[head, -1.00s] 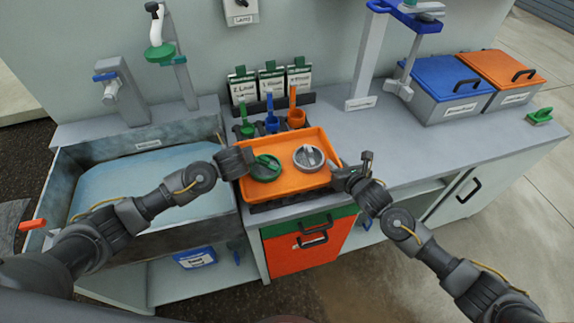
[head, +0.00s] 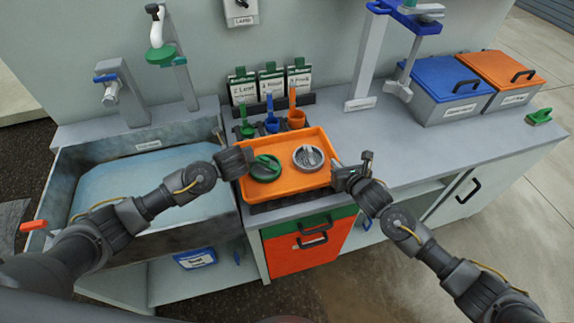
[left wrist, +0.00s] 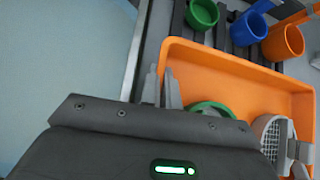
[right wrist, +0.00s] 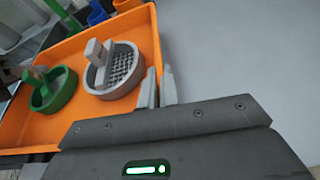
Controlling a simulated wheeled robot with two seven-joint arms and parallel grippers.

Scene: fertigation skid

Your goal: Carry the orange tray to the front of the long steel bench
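The orange tray (head: 290,190) rests level on a dark slatted rack in the middle of the bench. In it lie a round green strainer-like cup (head: 265,168) and a round grey mesh strainer (head: 308,158), each with a raised handle. My left gripper (head: 248,162) is at the tray's left wall; in the left wrist view its fingers (left wrist: 161,88) are close together on either side of that wall. My right gripper (head: 338,172) is at the right wall, its fingers (right wrist: 160,88) likewise closed about the rim. The fingertips' contact is partly hidden.
Green, blue and orange scoops (head: 272,122) stand close behind the tray. A sink basin (head: 150,185) lies left. The grey bench top (head: 400,160) to the right is bare up to the blue-lidded (head: 440,78) and orange-lidded (head: 505,68) bins. A press stand (head: 365,75) rises behind.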

